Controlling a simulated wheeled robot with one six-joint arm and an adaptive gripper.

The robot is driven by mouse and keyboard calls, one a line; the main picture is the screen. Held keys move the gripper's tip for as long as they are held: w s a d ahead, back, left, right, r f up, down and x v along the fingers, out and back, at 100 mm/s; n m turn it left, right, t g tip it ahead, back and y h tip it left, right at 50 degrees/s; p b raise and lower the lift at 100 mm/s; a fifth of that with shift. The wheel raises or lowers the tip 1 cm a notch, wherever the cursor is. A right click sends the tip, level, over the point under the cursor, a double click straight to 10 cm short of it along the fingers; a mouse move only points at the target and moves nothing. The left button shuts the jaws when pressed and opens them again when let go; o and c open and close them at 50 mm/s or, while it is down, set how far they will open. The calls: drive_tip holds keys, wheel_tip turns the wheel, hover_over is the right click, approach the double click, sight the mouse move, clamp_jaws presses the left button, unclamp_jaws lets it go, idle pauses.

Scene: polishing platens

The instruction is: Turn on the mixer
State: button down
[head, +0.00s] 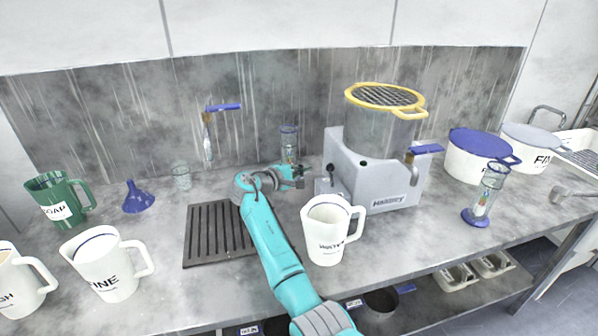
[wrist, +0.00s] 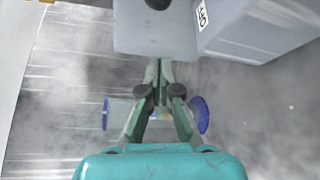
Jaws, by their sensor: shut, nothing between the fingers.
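The mixer (head: 375,180) is a pale grey machine at the back centre-right of the bench. A clear vessel with a yellow mesh-topped rim (head: 385,97) stands in it. A small grey box (head: 328,187) with a black knob on top sits at its front left. My gripper (head: 301,176) is shut and empty, just left of this box. In the wrist view, my closed fingertips (wrist: 159,64) are near the edge of a grey block (wrist: 150,32) with a dark knob (wrist: 158,4) at the frame's top. I cannot tell whether they touch it. A partly cropped label (wrist: 201,15) is beside it.
A white jug (head: 325,232) stands in front of the mixer, close to my arm. A glass cylinder (head: 289,145) is behind my gripper. A dark slotted drain mat (head: 215,235) lies left of my arm. A blue-based cylinder (head: 483,200) and lidded tubs stand to the right.

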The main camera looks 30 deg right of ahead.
sight(331, 174)
drive_tip(key=shift+s+d+r, duration=0.1)
drive_tip(key=shift+s+d, duration=0.35)
drive_tip(key=shift+d, duration=0.3)
drive_tip(key=shift+s+d+r, duration=0.1)
drive_tip(key=shift+s+d, duration=0.4)
drive_tip(key=shift+d, duration=0.25)
drive_tip(key=shift+s+d, duration=0.45)
drive_tip(key=shift+d, duration=0.3)
